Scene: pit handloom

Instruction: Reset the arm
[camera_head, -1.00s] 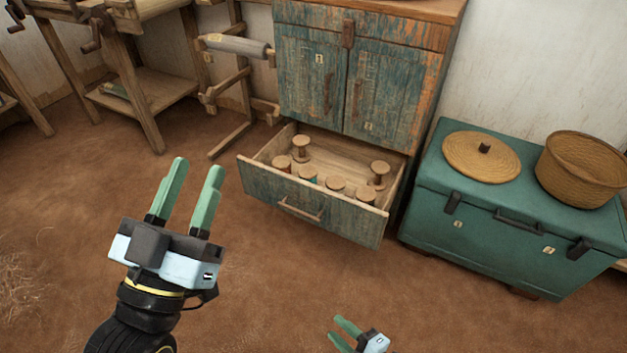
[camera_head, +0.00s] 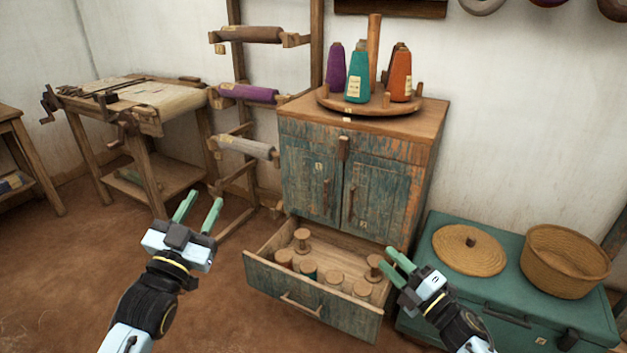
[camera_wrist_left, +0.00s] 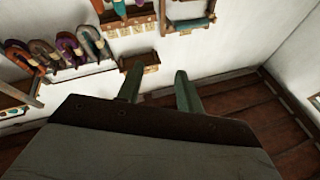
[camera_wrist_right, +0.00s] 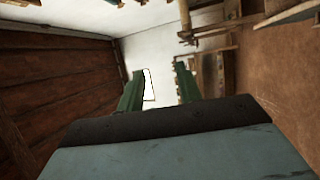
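My left gripper (camera_head: 198,213) is raised in front of the weathered cabinet, left of the open drawer. Its two green fingers stand apart with nothing between them, as the left wrist view (camera_wrist_left: 158,88) also shows. My right gripper (camera_head: 393,268) is at the drawer's right side in the head view, and overlaps its right edge. Its green fingers are also apart and empty in the right wrist view (camera_wrist_right: 158,85). I cannot tell from the head view how far above the drawer it is.
The open drawer (camera_head: 310,307) juts from the cabinet (camera_head: 370,165) and holds several wooden spools. A teal chest (camera_head: 500,297) with a woven lid (camera_head: 470,249) and basket (camera_head: 565,260) stands at right. Cones of thread stand on the cabinet top. Floor is clear at left.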

